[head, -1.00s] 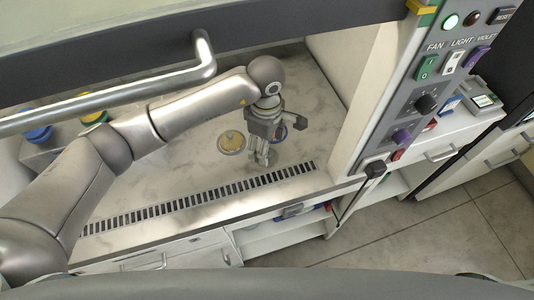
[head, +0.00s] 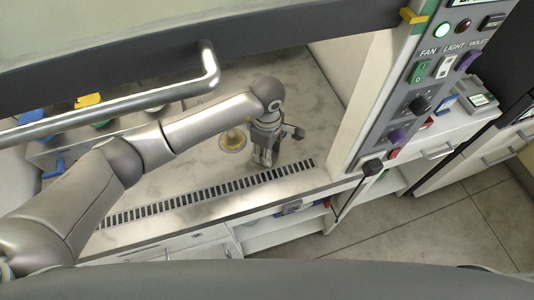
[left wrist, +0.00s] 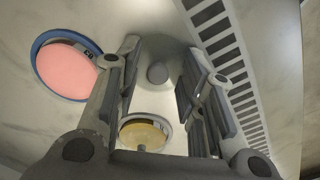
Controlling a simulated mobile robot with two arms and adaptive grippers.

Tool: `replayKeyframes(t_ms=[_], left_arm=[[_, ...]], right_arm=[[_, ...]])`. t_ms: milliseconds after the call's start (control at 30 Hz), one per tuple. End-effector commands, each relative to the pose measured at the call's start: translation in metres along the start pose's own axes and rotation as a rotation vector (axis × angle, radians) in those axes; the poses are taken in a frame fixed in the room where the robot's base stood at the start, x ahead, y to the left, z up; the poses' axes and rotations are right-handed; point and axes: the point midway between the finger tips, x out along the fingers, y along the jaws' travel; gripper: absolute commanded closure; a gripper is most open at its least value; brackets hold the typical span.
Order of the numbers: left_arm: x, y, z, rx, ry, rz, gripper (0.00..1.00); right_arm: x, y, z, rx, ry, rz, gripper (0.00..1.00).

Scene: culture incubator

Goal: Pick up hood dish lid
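My left gripper (head: 264,158) is pointed down over the hood's worktop. In the left wrist view its fingers (left wrist: 160,85) are open, one on each side of a pale round lid with a grey knob (left wrist: 157,73). The knob appears between the fingers; I see no contact, and the fingers cover parts of the lid's edge. A yellowish disc (left wrist: 145,130) with a small knob lies nearer the palm; it shows left of the gripper in the head view (head: 233,140). A pink dish with a blue rim (left wrist: 66,66) lies to the left. My right gripper is not in view.
A slotted vent grille (head: 210,195) runs along the worktop's front edge. The raised sash handle (head: 130,100) crosses above my left arm. The control panel post (head: 385,110) stands at the right. Blue, yellow and green items stand at the back left.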

Motion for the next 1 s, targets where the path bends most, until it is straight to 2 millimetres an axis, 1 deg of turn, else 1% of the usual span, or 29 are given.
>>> replayKeyframes(t_ms=[33,167,367,467,633,1000], left_arm=[[0.0023,-0.0007,-0.0003,-0.001,0.001,-0.001,0.74],[0.0028,-0.0009,-0.0004,-0.001,0.001,-0.002,0.80],[0.0036,-0.0012,-0.0007,-0.002,0.002,-0.003,0.91],[0.0039,-0.0015,-0.0008,-0.002,0.002,-0.004,0.93],[0.0045,-0.0020,-0.0008,-0.002,0.002,-0.006,0.96],[0.0043,-0.0030,-0.0009,-0.002,0.003,-0.009,0.96]], right_arm=[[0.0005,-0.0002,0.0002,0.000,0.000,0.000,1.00],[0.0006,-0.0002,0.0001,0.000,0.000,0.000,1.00],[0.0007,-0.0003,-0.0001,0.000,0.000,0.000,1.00],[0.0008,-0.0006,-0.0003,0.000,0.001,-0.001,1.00],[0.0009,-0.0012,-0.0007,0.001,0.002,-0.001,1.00],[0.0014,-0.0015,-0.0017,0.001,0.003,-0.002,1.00]])
